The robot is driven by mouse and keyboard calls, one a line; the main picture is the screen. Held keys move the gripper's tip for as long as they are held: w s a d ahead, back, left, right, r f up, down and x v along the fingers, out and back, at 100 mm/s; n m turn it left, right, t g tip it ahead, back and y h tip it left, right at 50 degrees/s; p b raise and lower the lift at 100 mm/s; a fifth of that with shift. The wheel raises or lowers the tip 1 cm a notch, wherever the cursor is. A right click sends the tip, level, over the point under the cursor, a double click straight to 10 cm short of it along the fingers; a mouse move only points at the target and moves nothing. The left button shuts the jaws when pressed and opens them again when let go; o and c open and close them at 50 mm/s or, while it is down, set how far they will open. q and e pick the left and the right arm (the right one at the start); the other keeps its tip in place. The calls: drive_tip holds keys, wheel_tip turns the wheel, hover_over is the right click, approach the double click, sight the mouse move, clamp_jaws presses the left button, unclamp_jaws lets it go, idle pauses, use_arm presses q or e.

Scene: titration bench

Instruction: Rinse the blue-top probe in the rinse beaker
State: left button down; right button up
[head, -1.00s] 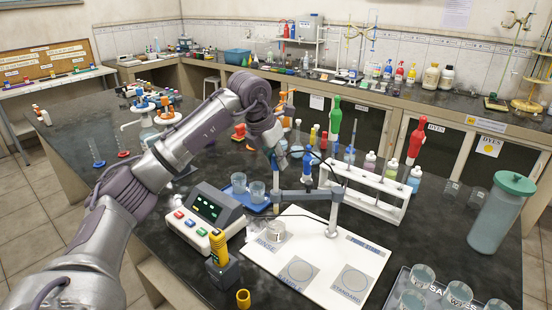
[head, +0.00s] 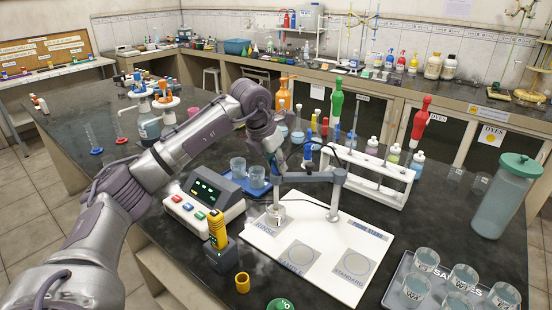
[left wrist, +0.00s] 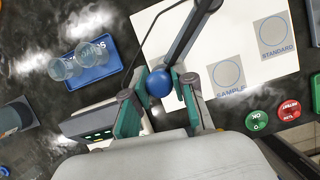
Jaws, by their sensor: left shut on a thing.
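My left gripper (head: 273,163) is over the left end of the stand's arm (head: 300,177). In the left wrist view its fingers are closed around the round blue top of the probe (left wrist: 159,82). The probe's lower part runs down toward the rinse beaker (head: 275,213), a small clear beaker on the "RINSE" spot of the white board (head: 320,262). The tip seems to be at or inside the beaker's mouth; I cannot tell how deep. The beaker is hidden in the left wrist view. My right gripper is out of view.
The meter (head: 203,207) and a yellow hand-held device (head: 218,230) stand left of the board. Two beakers sit on a blue tray (head: 262,192) behind. A white tube rack (head: 370,180) stands behind right. The samples tray (head: 398,292) is front right. The board's front is clear.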

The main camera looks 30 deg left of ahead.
use_arm(q)
drive_tip(key=shift+r, duration=0.1)
drive_tip(key=c, duration=0.9)
unclamp_jaws()
drive_tip(key=shift+c, duration=0.2)
drive_tip(key=shift+r, duration=0.1)
drive_tip(key=v, duration=1.1)
drive_tip(key=shift+s+r, duration=0.2)
drive_tip(key=shift+r, duration=0.15)
